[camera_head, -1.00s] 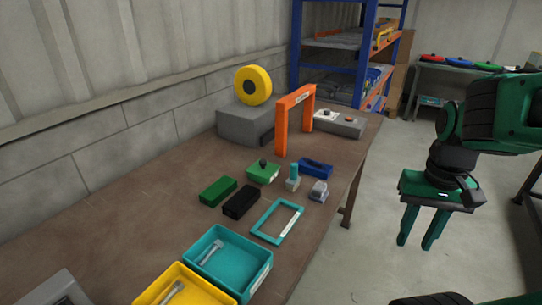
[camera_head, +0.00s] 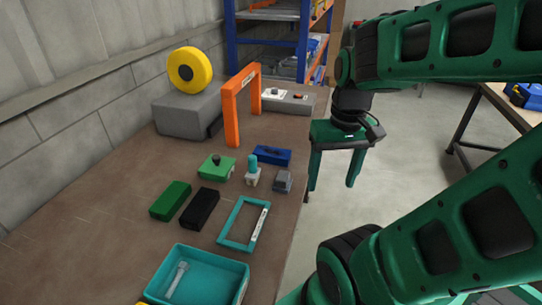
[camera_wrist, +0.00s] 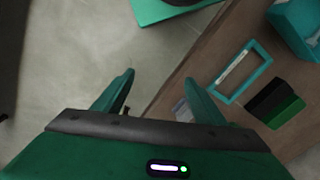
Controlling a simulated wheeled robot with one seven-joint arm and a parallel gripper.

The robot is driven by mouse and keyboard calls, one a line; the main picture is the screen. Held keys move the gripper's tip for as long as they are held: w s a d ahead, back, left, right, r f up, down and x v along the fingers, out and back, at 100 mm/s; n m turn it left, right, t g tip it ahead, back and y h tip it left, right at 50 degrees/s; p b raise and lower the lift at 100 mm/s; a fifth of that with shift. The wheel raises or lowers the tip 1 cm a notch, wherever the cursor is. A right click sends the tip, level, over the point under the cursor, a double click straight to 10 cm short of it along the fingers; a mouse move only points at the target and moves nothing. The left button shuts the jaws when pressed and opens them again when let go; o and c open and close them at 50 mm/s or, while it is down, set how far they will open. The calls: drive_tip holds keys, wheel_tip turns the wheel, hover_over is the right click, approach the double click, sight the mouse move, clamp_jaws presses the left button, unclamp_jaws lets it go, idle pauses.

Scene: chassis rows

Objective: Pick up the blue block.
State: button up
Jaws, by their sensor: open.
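The blue block (camera_head: 271,156) lies on the brown table (camera_head: 120,200) in the head view, near the table's right edge, behind a small grey piece and beside a teal-topped white piece. It cannot be made out in the wrist view. My gripper (camera_head: 334,184) is open and empty, above the floor just to the right of the table edge and to the right of the blue block. In the wrist view my gripper's two fingers (camera_wrist: 160,88) are spread apart with nothing between them.
An orange arch (camera_head: 236,105) stands behind the block. A green block (camera_head: 170,201), a black block (camera_head: 200,209), a teal frame (camera_head: 237,240), a green knobbed piece (camera_head: 213,168) and a teal tray (camera_head: 192,258) lie nearby. A yellow wheel (camera_head: 204,68) sits on a grey box.

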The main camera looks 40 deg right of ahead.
drive_tip(key=w+d+r+n+t, duration=0.15)
drive_tip(key=w+n, duration=0.35)
drive_tip(key=w, duration=0.6)
drive_tip(key=n+t+y, duration=0.2)
drive_tip(key=n+y, duration=0.1)
drive_tip(key=n, duration=0.5)
approach(272, 151)
drive_tip(key=x, duration=0.3)
drive_tip(key=shift+w+g, duration=0.25)
drive_tip(key=shift+w, duration=0.1)
drive_tip(key=x, duration=0.4)
drive_tip(key=shift+s+a+f, duration=0.1)
drive_tip(key=shift+s, duration=0.2)
drive_tip(key=shift+w+a+f, duration=0.15)
drive_tip(key=shift+w+f, duration=0.1)
drive_tip(key=shift+f, duration=0.35)
drive_tip(key=shift+c, duration=0.6)
drive_tip(key=c, duration=1.5)
